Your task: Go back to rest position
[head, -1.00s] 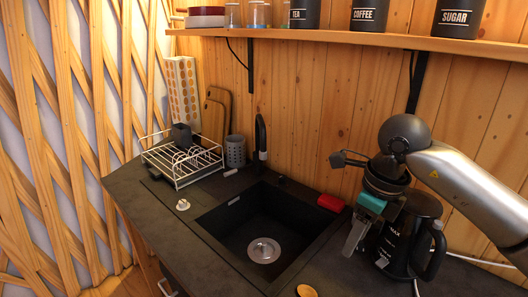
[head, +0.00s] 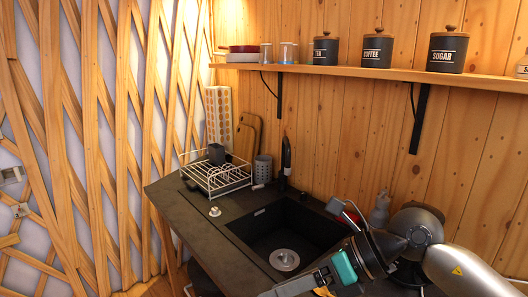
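My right arm comes in from the lower right, and its gripper (head: 296,287) is low over the counter in front of the sink. Its teal part (head: 343,267) and grey fingers point to the lower left. The fingers are seen edge-on, so I cannot tell whether they are open or shut. No held object is visible. My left gripper is not in view.
The dark counter (head: 180,208) holds a sink (head: 265,228) with a black tap (head: 286,158), a white dish rack (head: 222,180) and a grey utensil cup (head: 263,168). A shelf (head: 400,73) with canisters runs above. My arm hides the counter's right part.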

